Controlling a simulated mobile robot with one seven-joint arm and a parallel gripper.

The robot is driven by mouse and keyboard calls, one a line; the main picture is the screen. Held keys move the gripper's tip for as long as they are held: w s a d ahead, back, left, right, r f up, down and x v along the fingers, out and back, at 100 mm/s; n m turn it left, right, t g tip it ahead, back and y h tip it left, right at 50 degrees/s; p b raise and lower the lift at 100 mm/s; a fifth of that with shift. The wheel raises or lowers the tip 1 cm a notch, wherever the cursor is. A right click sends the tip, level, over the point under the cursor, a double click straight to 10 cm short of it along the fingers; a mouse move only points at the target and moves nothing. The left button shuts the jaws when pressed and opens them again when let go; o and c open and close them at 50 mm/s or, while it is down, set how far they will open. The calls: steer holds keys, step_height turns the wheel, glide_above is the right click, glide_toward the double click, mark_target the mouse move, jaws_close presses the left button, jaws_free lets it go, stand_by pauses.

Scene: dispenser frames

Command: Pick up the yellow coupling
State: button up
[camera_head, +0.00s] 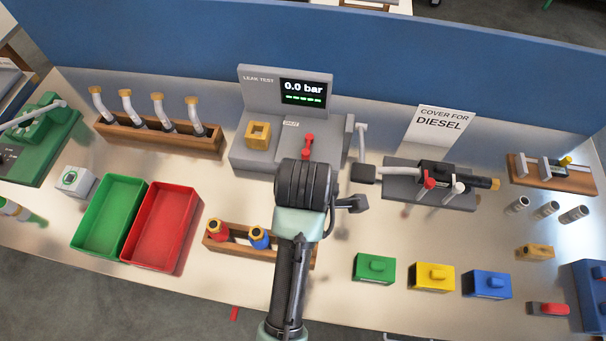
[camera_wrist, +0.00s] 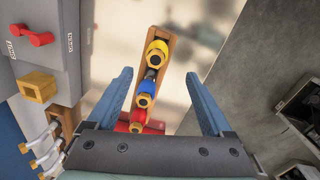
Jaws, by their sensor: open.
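The yellow coupling (camera_wrist: 157,52) stands in a wooden rack (camera_wrist: 171,38), at the rack's far end in the wrist view. It has a yellow body and a brass-coloured ring on top. The blue coupling (camera_wrist: 147,88) and the red coupling (camera_wrist: 138,118) stand in the same rack, nearer my wrist. My gripper (camera_wrist: 158,80) is open and empty above the rack, with its blue fingers on either side. The fingers appear apart from the couplings. In the head view the rack (camera_head: 270,252) shows red (camera_head: 217,230) and blue (camera_head: 259,237) couplings; my arm hides the yellow one.
A green tray (camera_head: 79,238) and a red tray (camera_head: 187,248) lie left of the rack. The leak test station (camera_head: 250,157) stands behind it. Green (camera_head: 373,268), yellow (camera_head: 432,277) and blue (camera_head: 487,284) blocks sit to the right. Bare table lies between rack and green block.

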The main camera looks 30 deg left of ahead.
steer(key=f, duration=0.1)
steer(key=f+p, duration=0.1)
steer(key=f, duration=0.3)
steer(key=shift+w+a+f, duration=0.1)
steer(key=shift+w+f, duration=0.1)
steer(key=shift+w, duration=0.15)
steer(key=shift+s+a+f+p, duration=0.1)
steer(key=shift+s+f+p, duration=0.1)
steer(key=shift+f+p, duration=0.25)
steer(key=shift+w+a+f+p, duration=0.15)
steer(key=shift+f+p, duration=0.15)
steer(key=shift+f, duration=0.8)
steer(key=shift+w+a+f+p, duration=0.1)
steer(key=shift+f+p, duration=0.15)
steer(key=shift+f, duration=0.85)
steer(key=shift+c, duration=0.3)
jaws_close()
